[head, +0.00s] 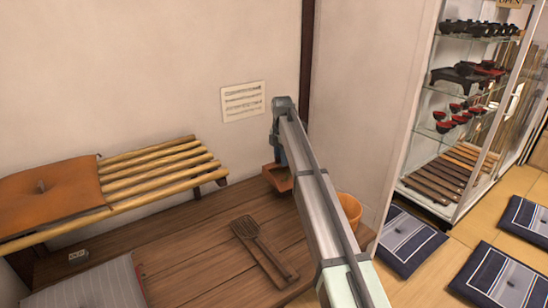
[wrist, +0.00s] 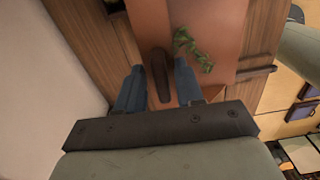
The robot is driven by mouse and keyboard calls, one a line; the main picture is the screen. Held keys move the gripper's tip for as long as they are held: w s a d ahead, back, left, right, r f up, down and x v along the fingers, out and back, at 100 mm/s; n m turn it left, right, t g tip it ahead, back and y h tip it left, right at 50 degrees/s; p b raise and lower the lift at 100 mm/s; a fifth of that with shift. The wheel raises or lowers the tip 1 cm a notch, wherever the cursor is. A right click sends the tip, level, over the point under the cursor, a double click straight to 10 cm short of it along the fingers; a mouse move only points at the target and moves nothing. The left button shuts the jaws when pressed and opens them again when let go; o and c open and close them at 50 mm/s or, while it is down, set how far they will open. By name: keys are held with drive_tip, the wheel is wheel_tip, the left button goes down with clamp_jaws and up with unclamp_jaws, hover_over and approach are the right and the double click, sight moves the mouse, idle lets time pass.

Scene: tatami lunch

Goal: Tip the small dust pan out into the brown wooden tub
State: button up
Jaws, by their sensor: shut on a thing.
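My gripper (wrist: 157,75) is shut on the dark handle of the small dust pan (wrist: 212,72), with a blue finger on either side. The pan is a flat reddish-brown plate in the wrist view, with green leafy bits (wrist: 190,48) lying on it near the handle. In the head view the pan (head: 277,178) shows in the air near the wall, left of my arm, and looks about level. The brown wooden tub (head: 350,207) stands right of the pan, partly hidden behind my arm. Its inside is mostly hidden.
A slatted spatula-like tool (head: 258,240) lies on the wooden platform (head: 200,238). A bamboo bench (head: 165,175) with an orange cushion (head: 45,200) stands at left. A glass display case (head: 455,110) and dark floor cushions (head: 410,238) are at right.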

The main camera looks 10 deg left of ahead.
drive_tip(key=w+d+m, duration=0.1)
drive_tip(key=d+m, duration=0.1)
drive_tip(key=d, duration=1.7)
drive_tip(key=shift+f, duration=2.1)
drive_tip(key=s+d+r+t+y, duration=0.2)
drive_tip(key=s+d+t+y, duration=0.1)
drive_tip(key=s+t+y, duration=0.1)
drive_tip(key=shift+s+t, duration=0.55)
drive_tip(key=shift+t, duration=0.75)
drive_tip(key=shift+a, duration=0.15)
